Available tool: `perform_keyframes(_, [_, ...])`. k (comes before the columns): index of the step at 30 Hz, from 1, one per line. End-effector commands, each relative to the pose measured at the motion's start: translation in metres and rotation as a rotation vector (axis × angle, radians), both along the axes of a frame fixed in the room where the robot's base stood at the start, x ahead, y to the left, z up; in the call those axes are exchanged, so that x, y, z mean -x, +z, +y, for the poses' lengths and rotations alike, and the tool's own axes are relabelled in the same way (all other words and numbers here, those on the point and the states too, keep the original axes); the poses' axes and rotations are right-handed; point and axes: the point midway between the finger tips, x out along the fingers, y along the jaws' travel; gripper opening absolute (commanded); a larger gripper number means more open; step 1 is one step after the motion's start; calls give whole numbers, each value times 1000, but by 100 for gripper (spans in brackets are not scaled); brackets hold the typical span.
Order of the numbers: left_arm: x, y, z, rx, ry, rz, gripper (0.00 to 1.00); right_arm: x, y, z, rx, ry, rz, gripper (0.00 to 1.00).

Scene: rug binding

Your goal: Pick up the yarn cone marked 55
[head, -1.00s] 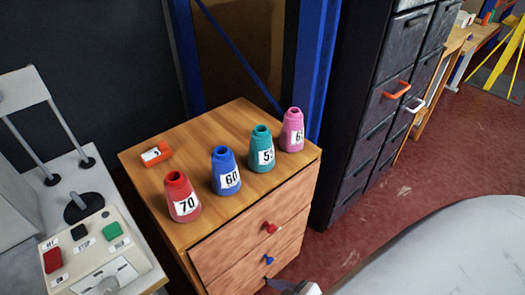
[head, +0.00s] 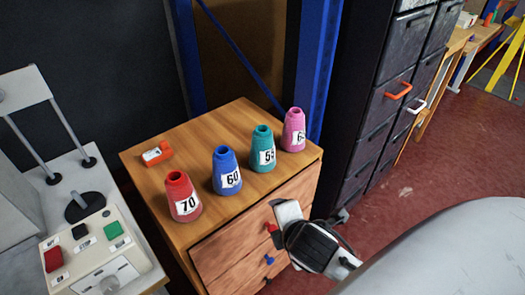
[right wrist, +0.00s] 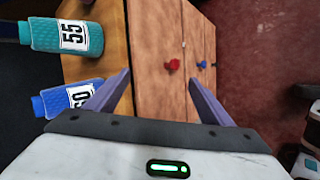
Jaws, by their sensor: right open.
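The teal yarn cone marked 55 (head: 263,150) stands upright on the wooden cabinet top, between the blue cone and the pink cone. In the right wrist view the teal cone (right wrist: 68,36) lies sideways at the upper left, its 55 label readable. My right gripper (right wrist: 157,92) is open and empty, its two fingers spread before the drawer fronts. In the head view my right gripper (head: 308,240) is in front of the cabinet, below and right of the teal cone and apart from it; its fingertips are not clear there. My left gripper is not in view.
Blue cone 60 (head: 227,171), red cone 70 (head: 183,197) and a pink cone (head: 293,130) stand in the same row. An orange labelled item (head: 157,154) lies behind on the wooden cabinet (head: 222,120). A dark drawer cabinet (head: 372,110) stands to the right.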

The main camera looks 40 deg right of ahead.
Motion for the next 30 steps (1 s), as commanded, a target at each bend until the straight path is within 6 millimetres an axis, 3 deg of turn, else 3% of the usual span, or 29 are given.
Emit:
perform_keyframes(1, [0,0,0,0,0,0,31,-20,7,-9,145,121,-10,75])
perform_keyframes(6, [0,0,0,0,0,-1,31,-75,32,-31,663,504,8,75])
perform_keyframes(12, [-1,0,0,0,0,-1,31,-113,56,-43,1085,753,70,75])
perform_keyframes(17, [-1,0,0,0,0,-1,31,-127,59,-47,1197,812,97,75])
perform_keyframes(24, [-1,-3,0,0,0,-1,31,-156,46,-61,1199,814,97,75])
perform_keyframes(30, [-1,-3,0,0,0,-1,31,-169,40,-67,1195,814,96,75])
